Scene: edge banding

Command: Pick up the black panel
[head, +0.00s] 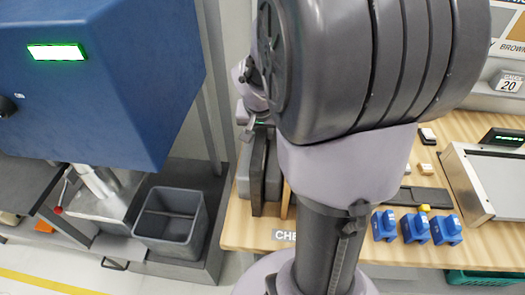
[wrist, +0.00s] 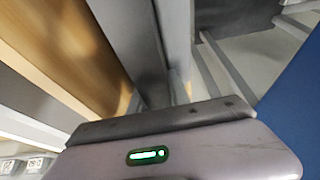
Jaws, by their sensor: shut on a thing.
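The black panel (head: 259,173) stands upright near the left end of the wooden bench in the head view. In the wrist view it is a dark slab (wrist: 128,40) running up from the jaws. My gripper (head: 258,128) is above the panel and shut on its top edge. In the wrist view my gripper (wrist: 165,108) shows its housing and a grey jaw against the panel. My arm hides part of the panel and bench in the head view, and the exact contact is partly hidden.
A wood-coloured panel (head: 286,202) stands close beside the black one. A blue machine (head: 100,90) and a grey bin (head: 172,222) are at the left. Several blue clamps (head: 415,228) and a metal-framed plate (head: 492,180) lie on the bench (head: 240,230) at the right.

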